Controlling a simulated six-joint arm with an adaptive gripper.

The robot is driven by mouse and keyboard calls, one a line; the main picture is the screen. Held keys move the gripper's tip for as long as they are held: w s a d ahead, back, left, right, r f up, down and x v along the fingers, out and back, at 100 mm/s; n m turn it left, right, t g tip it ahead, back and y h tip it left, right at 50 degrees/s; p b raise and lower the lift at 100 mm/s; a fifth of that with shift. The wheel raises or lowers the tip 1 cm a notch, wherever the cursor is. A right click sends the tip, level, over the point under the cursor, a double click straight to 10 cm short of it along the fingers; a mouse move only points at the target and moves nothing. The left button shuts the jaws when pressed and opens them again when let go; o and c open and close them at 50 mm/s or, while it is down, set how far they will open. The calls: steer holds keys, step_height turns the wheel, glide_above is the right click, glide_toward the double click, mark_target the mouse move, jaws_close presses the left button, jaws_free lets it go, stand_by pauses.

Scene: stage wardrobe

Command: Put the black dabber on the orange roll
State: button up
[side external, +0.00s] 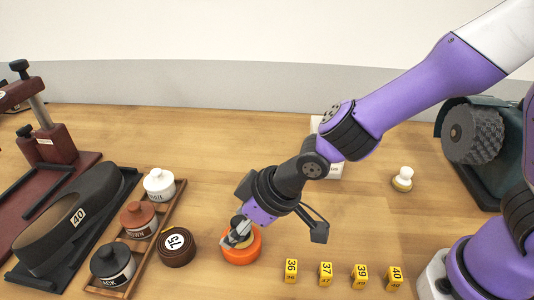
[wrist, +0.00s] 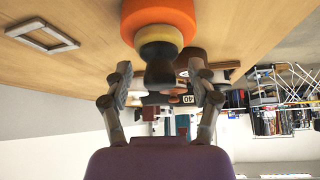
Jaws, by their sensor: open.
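The orange roll (side external: 243,254) stands on the wooden table, front centre in the side view. It also shows at the top of the wrist view (wrist: 158,16). The black dabber (wrist: 159,72), with a tan pad, sits on the roll's flat face, pad against the roll and dark handle toward my gripper. In the side view the dabber's tan pad (side external: 242,241) shows on top of the roll, and my gripper hides most of the handle. My gripper (wrist: 160,78) is open, with one finger on each side of the handle and gaps visible between.
A brown round tin (side external: 176,247) stands close left of the roll. A rack (side external: 144,250) of several lidded jars and a dark shoe form (side external: 68,225) lie further left. Several yellow number blocks (side external: 325,274) stand front right. A pale dabber (side external: 402,179) stands back right, near a brush machine (side external: 472,135).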

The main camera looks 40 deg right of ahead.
steer(key=shift+r, duration=0.3)
steer(key=v, duration=1.2)
steer(key=s+d+r+m+h, duration=0.1)
steer(key=s+d+m, duration=0.1)
steer(key=d, duration=0.6)
steer(key=s+d+r+m+h, duration=0.1)
steer(key=s+d+m+h, duration=0.1)
steer(key=d, duration=0.7)
steer(key=s+m, duration=0.1)
steer(key=m, duration=0.1)
steer(key=shift+s+d+m+h, duration=0.25)
steer(key=shift+d+m+h, duration=0.05)
steer(key=shift+m, duration=0.1)
